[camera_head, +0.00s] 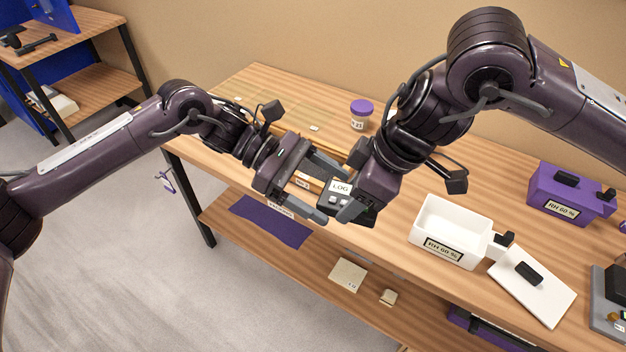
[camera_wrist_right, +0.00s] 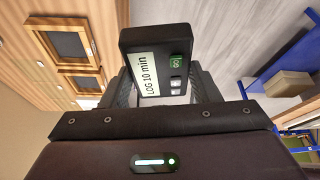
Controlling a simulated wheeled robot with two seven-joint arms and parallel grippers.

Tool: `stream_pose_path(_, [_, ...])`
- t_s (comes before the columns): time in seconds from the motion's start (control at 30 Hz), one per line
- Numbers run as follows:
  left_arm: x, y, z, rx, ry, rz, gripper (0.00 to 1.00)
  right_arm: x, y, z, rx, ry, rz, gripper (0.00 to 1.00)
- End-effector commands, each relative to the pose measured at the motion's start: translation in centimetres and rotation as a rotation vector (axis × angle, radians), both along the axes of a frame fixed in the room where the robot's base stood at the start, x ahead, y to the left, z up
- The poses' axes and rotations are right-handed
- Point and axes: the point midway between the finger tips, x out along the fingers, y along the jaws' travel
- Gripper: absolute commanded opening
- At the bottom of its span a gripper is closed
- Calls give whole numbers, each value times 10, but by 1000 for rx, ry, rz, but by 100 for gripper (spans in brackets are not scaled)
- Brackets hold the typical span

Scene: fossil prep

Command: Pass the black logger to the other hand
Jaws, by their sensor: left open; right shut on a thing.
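The black logger (camera_head: 338,194) has a pale label reading LOG and is held up above the front edge of the table. In the right wrist view the logger (camera_wrist_right: 158,60) shows its screen "LOG 10 min", a green button and small grey buttons. My right gripper (camera_head: 356,205) is shut on the logger, and its fingers show on both sides of it in the wrist view. My left gripper (camera_head: 325,190) is open, its fingers pointing at the logger from the left, one above and one below its near end. I cannot tell whether they touch it.
A white open box (camera_head: 440,222) labelled RH 60 % stands on the table, with its white lid (camera_head: 545,292) beside it. A purple box (camera_head: 570,190) is at the right. A jar with a purple lid (camera_head: 361,107) stands behind the grippers. A purple cloth (camera_head: 268,222) lies on the lower shelf.

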Motion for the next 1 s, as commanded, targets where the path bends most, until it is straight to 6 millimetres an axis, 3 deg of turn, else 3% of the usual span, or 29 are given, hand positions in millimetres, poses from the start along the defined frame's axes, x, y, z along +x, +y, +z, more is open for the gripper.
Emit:
stream_pose_path(0.2, [0,0,0,0,0,0,79,0,0,0,1,0,0,31])
stream_pose_path(0.57, [1,0,0,0,-2,4,32,-1,1,0,1,1,5,31])
stream_pose_path(0.6, [2,0,0,-1,-3,4,32,-1,1,0,2,2,5,60])
stream_pose_path(0.77, [1,0,1,-1,-2,3,31,-1,1,0,1,1,4,81])
stream_pose_path(1.0, [1,0,0,-1,-2,1,31,0,0,0,0,1,1,81])
